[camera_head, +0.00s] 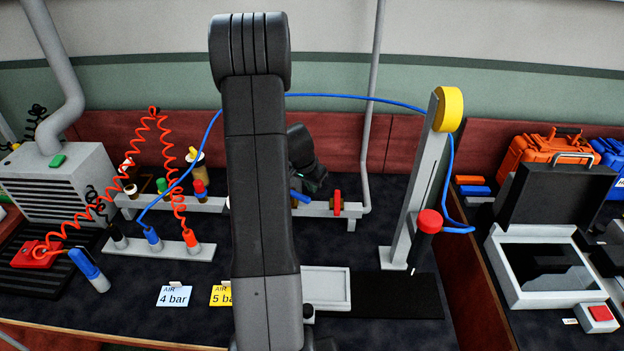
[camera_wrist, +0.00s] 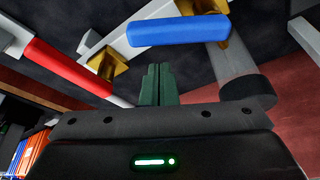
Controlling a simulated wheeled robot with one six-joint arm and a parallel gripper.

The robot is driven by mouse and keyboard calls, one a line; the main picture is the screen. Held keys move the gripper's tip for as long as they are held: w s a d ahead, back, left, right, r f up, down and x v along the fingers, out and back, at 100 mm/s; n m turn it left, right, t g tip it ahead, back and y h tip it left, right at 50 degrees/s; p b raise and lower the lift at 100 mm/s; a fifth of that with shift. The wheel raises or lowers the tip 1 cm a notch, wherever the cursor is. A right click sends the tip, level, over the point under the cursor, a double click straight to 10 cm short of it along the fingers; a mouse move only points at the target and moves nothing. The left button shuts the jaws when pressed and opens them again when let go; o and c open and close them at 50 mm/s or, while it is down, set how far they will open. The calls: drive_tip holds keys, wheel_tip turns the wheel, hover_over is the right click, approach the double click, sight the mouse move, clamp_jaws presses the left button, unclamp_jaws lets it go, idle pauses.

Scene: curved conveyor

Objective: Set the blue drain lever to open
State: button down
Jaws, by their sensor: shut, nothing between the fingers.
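The blue drain lever (camera_wrist: 178,30) is at the top of the wrist view, on a brass valve body (camera_wrist: 205,6). It lies nearly level across that picture, at an angle to the grey pipe (camera_wrist: 150,14). My gripper (camera_wrist: 158,70) is shut and empty, its dark green fingertips just below the lever in the picture. I cannot tell whether they touch it. In the head view, the blue lever (camera_head: 300,197) shows just right of my arm, which hides part of the pipe. My wrist is above and behind it; the fingertips are not clear there.
A red lever (camera_wrist: 65,68) on another brass valve (camera_wrist: 108,68) is close by on the left in the wrist view. A grey cylinder (camera_wrist: 245,85) with a dark end is close on the right. A grey post (camera_head: 415,190) with a blue hose stands right of the pipe.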

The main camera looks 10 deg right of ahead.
drive_tip(key=shift+s+a+r, duration=0.15)
drive_tip(key=shift+s+a, duration=0.75)
drive_tip(key=shift+s, duration=0.05)
